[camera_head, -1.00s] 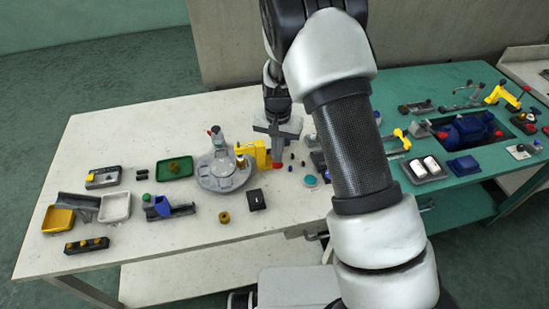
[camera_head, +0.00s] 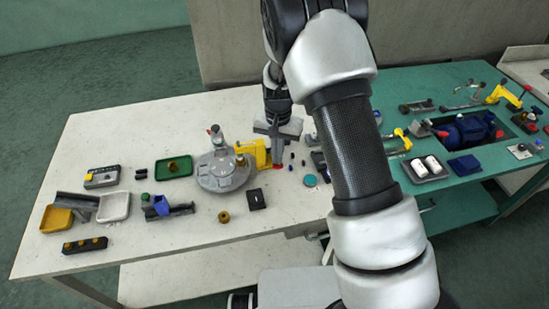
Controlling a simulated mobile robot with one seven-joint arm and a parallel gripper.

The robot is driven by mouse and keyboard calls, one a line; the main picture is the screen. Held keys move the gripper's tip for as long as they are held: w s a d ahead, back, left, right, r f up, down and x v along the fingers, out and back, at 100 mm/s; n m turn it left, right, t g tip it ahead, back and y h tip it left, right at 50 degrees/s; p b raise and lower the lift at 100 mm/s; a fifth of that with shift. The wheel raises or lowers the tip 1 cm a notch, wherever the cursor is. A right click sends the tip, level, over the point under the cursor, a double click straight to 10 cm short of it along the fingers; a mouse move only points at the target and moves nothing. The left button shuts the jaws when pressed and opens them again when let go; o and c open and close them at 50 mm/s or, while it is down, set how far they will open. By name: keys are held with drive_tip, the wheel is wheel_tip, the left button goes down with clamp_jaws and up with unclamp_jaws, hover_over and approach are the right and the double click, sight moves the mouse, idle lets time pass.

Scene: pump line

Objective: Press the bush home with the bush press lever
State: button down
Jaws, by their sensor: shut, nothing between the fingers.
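My gripper (camera_head: 278,160) points down over the pale table, just right of the yellow press (camera_head: 256,153). The press looks like the bush press, with a yellow frame beside the round grey plate. A small red tip (camera_head: 278,167) shows right at my fingertips; it may be the lever's knob, and I cannot tell whether they touch. My gripper is shut, with nothing seen held in it. The bush itself is too small or hidden to make out. A brass ring-like part (camera_head: 224,217) lies on the table in front of the plate.
A round grey plate (camera_head: 222,180) with upright fittings stands left of the press. A green tray (camera_head: 174,167), a black block (camera_head: 256,199) and a teal disc (camera_head: 310,181) lie nearby. My arm hides part of the table at right. The green bench (camera_head: 450,85) holds a blue pump.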

drive_tip(key=shift+s+f+b, duration=0.2)
drive_tip(key=shift+f+b, duration=0.35)
drive_tip(key=shift+f, duration=0.05)
drive_tip(key=shift+s+f+b, duration=0.15)
drive_tip(key=shift+f+b, duration=0.4)
drive_tip(key=shift+f, duration=0.05)
idle(2.9)
idle(0.7)
drive_tip(key=shift+r+p, duration=0.35)
drive_tip(key=shift+r, duration=0.3)
drive_tip(key=shift+w+r+p, duration=0.2)
drive_tip(key=shift+r+p, duration=0.2)
drive_tip(key=shift+r, duration=0.25)
drive_tip(key=shift+w+r+p, duration=0.15)
drive_tip(key=shift+r+p, duration=0.2)
drive_tip(key=shift+r, duration=0.25)
drive_tip(key=shift+r+p, duration=1.45)
drive_tip(key=shift+r, duration=0.95)
drive_tip(key=shift+r, duration=0.1)
